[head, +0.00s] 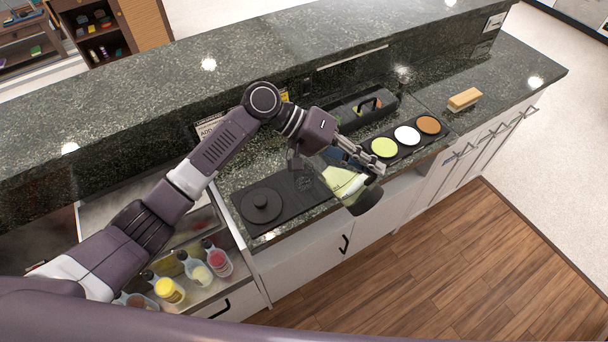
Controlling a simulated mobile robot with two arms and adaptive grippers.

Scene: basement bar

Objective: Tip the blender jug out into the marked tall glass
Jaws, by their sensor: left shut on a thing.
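My left gripper (372,166) is shut on the blender jug (342,184), over the front edge of the counter. The jug is strongly tilted, with pale green contents inside and its dark end (364,201) toward the lower right. Its other end points left, over the dark mat (285,212). A small, dim shape on the mat's right part may be a glass, but I cannot make it out clearly. I cannot identify the marked tall glass. My right gripper is out of view.
A round black piece with a knob (261,205) sits on the mat's left. A tray (447,135) holds green, white and orange-brown rounds. A black caddy (357,108) stands behind. A yellowish block (465,99) lies right. An open bottle drawer (203,285) is lower left.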

